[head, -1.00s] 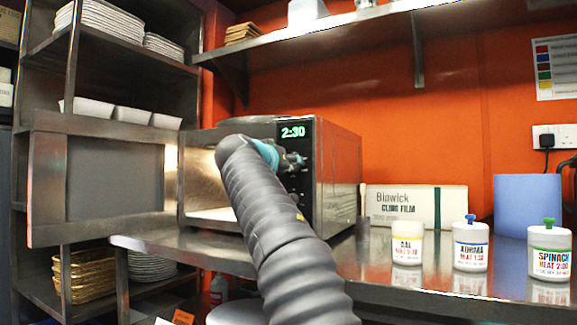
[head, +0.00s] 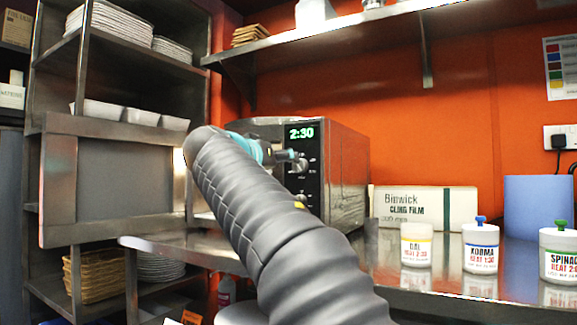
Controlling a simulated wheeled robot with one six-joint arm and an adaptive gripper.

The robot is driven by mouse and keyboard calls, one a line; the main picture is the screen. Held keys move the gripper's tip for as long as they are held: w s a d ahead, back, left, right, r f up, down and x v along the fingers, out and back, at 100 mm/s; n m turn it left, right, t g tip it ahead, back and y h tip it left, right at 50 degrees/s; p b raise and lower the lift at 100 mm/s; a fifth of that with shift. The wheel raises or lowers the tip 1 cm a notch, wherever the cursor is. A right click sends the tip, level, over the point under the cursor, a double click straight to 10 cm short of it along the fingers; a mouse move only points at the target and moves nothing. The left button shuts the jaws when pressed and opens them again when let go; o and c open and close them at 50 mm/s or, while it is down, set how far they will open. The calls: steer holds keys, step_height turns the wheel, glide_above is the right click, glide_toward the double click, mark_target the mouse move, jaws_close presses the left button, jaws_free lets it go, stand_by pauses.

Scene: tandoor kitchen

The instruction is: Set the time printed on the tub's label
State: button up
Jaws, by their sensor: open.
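The microwave (head: 345,175) stands on the steel counter, its display (head: 301,133) reading 2:30 in green. Its door (head: 110,192) is swung open to the left. My gripper (head: 301,161) is open at the upper control panel, over or beside the controls; contact cannot be told. My arm hides most of the cavity. On the counter at the right stand the dal tub (head: 416,246), its label seeming to read heat 2:30, the korma tub (head: 481,248), heat 1:30, and the spinach tub (head: 559,254), partly cut off, its time not fully legible.
A cling film box (head: 425,207) stands behind the tubs, and a blue panel (head: 538,204) is at the right. A steel shelf (head: 350,28) runs above. A rack with plates (head: 110,25) and trays stands at the left.

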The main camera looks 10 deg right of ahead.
steer(key=shift+v, duration=1.3)
steer(key=s+d+f+n+g+y+p, duration=0.2)
steer(key=s+d+f, duration=0.35)
steer(key=f, duration=0.35)
steer(key=s+d+f+n+g+y+p, duration=0.1)
steer(key=s+d+f+g+y+p, duration=0.2)
steer(key=s+f, duration=0.45)
steer(key=s+f+g+y+p, duration=0.1)
steer(key=s+f+g+y, duration=0.1)
steer(key=s+f, duration=0.8)
steer(key=s+f+g+y+p, duration=0.1)
steer(key=s+f+y, duration=0.2)
steer(key=s+f, duration=0.7)
step_height(320, 180, down, 5)
steer(key=shift+s+d+f+g, duration=0.1)
steer(key=shift+s+d+g, duration=0.2)
steer(key=shift+d+g, duration=0.1)
